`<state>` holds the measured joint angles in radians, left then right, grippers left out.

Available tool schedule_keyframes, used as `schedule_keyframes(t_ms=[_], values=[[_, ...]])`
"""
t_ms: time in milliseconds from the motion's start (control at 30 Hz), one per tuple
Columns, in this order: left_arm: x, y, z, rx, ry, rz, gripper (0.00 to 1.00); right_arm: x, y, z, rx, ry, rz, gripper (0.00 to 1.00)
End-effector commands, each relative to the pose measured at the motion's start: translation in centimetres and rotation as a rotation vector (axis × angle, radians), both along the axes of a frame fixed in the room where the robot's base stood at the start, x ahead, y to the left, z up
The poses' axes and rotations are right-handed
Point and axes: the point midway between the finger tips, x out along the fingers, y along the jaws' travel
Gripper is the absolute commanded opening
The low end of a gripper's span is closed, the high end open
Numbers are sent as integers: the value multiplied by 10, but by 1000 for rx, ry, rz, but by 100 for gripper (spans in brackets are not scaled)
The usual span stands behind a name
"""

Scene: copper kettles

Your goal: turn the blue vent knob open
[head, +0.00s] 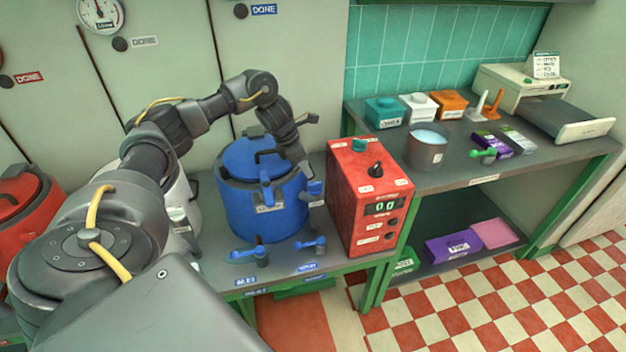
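The blue kettle (258,212) stands on the bench with its blue lid (245,158) on. A blue handle-like part (266,190) is at its front above a small label. Another blue part (315,188) is at its right side, just under my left gripper (305,172). Two blue lever handles, a left one (248,254) and a right one (310,244), are on the bench front above blue labels too small to read. I cannot tell which blue part is the vent knob. My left arm reaches over the kettle; its fingers are too small and overlapped to judge. My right gripper is out of view.
A red control box (368,200) with black knobs and a display stands close right of the kettle. A red kettle (22,205) is at far left. The right-hand bench (480,180) holds a grey pot (427,148), colored containers and a machine (540,95).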

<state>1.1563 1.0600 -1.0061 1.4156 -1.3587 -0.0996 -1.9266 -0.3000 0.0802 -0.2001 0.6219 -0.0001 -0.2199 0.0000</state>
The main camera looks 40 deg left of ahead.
Motion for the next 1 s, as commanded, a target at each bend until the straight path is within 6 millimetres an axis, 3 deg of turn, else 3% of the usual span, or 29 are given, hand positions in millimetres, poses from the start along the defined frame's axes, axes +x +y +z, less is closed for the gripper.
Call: schedule_keyframes(t_ms=[200, 400, 800, 1000], values=[[11, -8, -37, -1, 4, 4, 36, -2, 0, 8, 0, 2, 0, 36], [18, -12, -60, 0, 3, 5, 36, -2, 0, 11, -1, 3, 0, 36], [20, -13, -66, 1, 1, 5, 36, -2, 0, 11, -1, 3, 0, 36], [20, -13, -66, 1, 1, 5, 10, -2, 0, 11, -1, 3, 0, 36]])
